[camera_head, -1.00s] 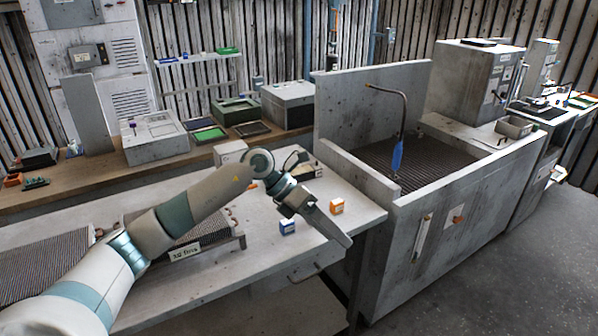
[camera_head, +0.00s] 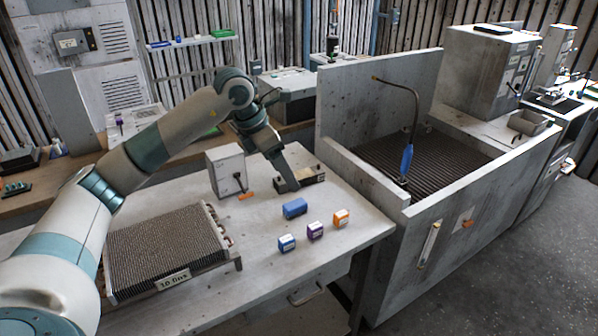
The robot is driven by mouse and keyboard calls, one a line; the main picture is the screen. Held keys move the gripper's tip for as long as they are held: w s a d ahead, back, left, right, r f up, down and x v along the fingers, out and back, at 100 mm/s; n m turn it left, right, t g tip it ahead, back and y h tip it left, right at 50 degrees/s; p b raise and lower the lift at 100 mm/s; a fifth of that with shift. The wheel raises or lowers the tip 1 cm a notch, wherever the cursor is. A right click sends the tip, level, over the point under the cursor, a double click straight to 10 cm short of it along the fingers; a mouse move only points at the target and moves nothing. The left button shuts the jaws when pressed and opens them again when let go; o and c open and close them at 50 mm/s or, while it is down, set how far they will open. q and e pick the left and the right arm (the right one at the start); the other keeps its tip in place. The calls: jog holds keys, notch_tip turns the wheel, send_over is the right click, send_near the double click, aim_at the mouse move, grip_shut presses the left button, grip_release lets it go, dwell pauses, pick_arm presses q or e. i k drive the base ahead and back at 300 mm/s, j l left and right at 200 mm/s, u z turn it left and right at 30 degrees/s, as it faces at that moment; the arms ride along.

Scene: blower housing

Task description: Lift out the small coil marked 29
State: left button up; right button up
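I can read no mark 29 in view. A finned coil (camera_head: 165,240) lies flat on the light bench at the left, with copper-coloured bends on its right side. Its front label is small and seems to read "10 fins". My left gripper (camera_head: 286,183) points down over the back of the bench, beside a small dark-edged tray-like item (camera_head: 312,177). Whether it touches that item, or is open or shut, I cannot tell. My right gripper is not in view.
A blue block (camera_head: 294,208) and small blue (camera_head: 287,243), purple (camera_head: 315,230) and orange (camera_head: 341,217) boxes stand on the bench (camera_head: 215,285). A grey box (camera_head: 226,170) stands behind. A walled basin with a grate (camera_head: 430,165) is at the right.

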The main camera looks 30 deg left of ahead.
aim_at(308, 176)
jog(key=i+j, duration=0.75)
jog(key=i, duration=0.1)
